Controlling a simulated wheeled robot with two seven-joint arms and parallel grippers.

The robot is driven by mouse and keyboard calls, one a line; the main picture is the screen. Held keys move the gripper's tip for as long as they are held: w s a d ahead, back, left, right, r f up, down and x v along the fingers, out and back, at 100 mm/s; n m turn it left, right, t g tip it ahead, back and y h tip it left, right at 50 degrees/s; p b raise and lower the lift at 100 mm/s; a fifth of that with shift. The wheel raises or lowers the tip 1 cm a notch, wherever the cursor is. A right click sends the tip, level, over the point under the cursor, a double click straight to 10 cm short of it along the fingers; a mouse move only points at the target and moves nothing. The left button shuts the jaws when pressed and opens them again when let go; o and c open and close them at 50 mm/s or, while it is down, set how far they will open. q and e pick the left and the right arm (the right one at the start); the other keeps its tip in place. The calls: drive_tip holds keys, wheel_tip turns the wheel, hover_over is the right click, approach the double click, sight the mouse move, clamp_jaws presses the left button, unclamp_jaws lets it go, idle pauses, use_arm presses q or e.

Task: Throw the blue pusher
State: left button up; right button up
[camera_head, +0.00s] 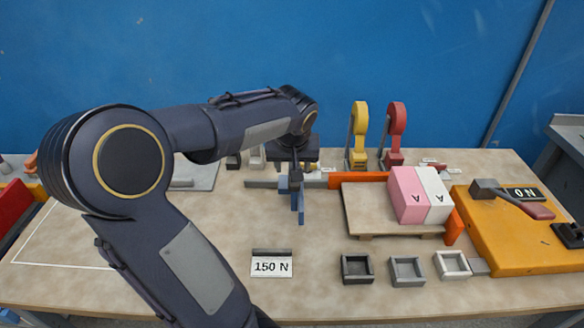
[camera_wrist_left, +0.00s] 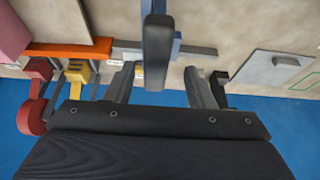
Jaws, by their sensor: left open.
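The blue pusher (camera_head: 301,208) is near the middle of the table in the head view. Blue parts and a dark upright lever show there, partly covered by my left gripper. In the left wrist view the lever (camera_wrist_left: 157,45) rises towards the camera, with blue parts (camera_wrist_left: 177,46) behind it. My left gripper (camera_head: 296,160) is over the pusher, and its two fingers (camera_wrist_left: 160,76) are open, one on each side of the lever. I see gaps between the lever and both fingers. My right gripper is not in view.
Yellow (camera_head: 360,135) and red (camera_head: 396,135) upright levers stand right of the gripper. A pink block (camera_head: 408,195) and white block (camera_head: 436,195) sit on a board (camera_head: 370,214). An orange plate (camera_head: 500,240) lies right. A "150 N" card (camera_head: 271,267) and small trays (camera_head: 356,269) lie in front.

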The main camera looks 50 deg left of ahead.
use_arm(q)
drive_tip(key=v, duration=0.5)
drive_tip(key=shift+s+d+r, duration=0.15)
drive_tip(key=shift+r, duration=0.15)
idle(0.4)
drive_tip(key=s+d+f+m+t+h, duration=0.1)
drive_tip(key=s+d+f+m+h, duration=0.1)
drive_tip(key=d, duration=0.5)
drive_tip(key=s+d+f+m+t+h, duration=0.1)
drive_tip(key=s+d+f+m+h, duration=0.1)
drive_tip(key=s+d, duration=0.3)
drive_tip(key=s+d+f+m+t+h, duration=0.1)
drive_tip(key=s+d+f+m+h, duration=0.1)
drive_tip(key=d, duration=0.9)
drive_tip(key=shift+s+f+m+h+p, duration=0.35)
drive_tip(key=shift+s+m+h, duration=0.25)
drive_tip(key=shift+s+m, duration=0.45)
drive_tip(key=shift+w+d, duration=0.1)
drive_tip(key=shift+d, duration=0.1)
